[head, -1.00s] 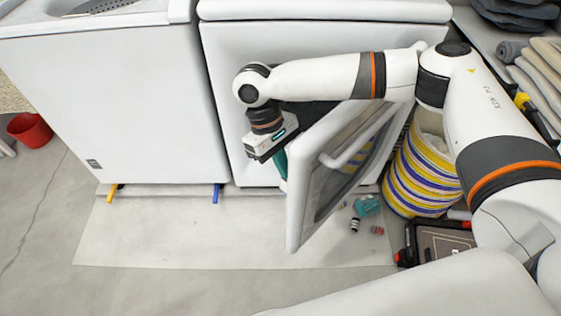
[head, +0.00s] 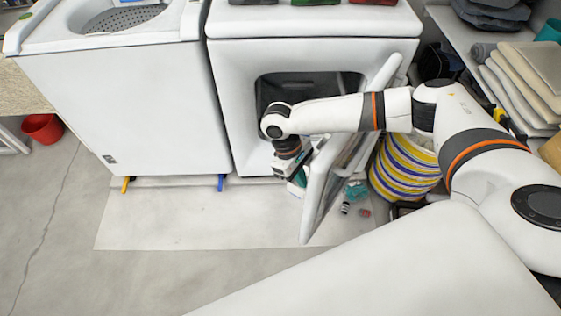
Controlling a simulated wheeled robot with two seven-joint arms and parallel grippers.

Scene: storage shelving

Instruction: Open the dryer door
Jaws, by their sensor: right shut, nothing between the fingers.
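The white dryer (head: 238,100) stands at the back centre, and its dark drum opening (head: 325,84) shows. Its white door (head: 318,190) is swung open toward me and to the right, seen nearly edge-on. My right arm reaches in from the right across the top of the door. My right gripper (head: 297,187) points down on the left, inner side of the door, close to the door's edge; whether it touches the door I cannot tell. Its fingers are shut and hold nothing, and their tips are partly hidden. My left gripper is not in view.
A white washer (head: 150,90) stands left of the dryer. A striped basket (head: 405,170) and small items on the floor, including a teal one (head: 355,190), are right of the door. A shelf with folded towels (head: 515,90) is at right. Floor in front is clear.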

